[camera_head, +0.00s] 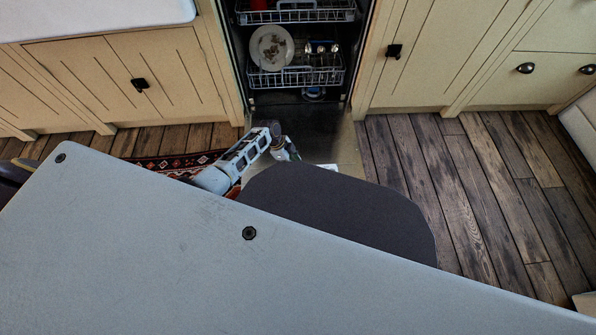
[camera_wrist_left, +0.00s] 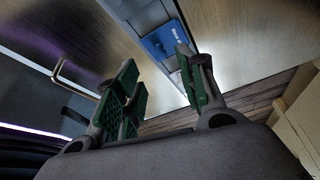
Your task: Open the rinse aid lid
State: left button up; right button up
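The dishwasher door (camera_head: 340,142) is folded down, its metal inner side facing up. In the left wrist view, a blue lid (camera_wrist_left: 160,41) sits on a grey dispenser strip (camera_wrist_left: 168,12) set in this panel. Whether it is the rinse aid lid or another dispenser lid, I cannot tell. My left gripper (camera_head: 288,150) is over the door in the head view. In the wrist view, its green-padded fingers (camera_wrist_left: 160,85) are spread apart with nothing visible between them. The right fingertip overlaps the blue lid's edge; contact is unclear. My right gripper is not in view.
The lower rack (camera_head: 298,78) holds a soiled plate (camera_head: 271,47) and some glasses. Cream cabinets flank the dishwasher. A red patterned rug (camera_head: 165,163) lies left of the door on the plank floor (camera_head: 455,190). Open floor shows to the right.

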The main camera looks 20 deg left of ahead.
aim_at(300, 172)
pick_arm(q)
jog(key=shift+b+x, duration=1.6)
jog(key=shift+x, duration=1.55)
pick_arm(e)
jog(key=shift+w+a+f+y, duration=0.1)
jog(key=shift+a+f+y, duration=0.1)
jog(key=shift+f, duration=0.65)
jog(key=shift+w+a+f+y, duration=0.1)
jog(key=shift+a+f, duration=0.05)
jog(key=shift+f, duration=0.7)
pick_arm(q)
grip_shut()
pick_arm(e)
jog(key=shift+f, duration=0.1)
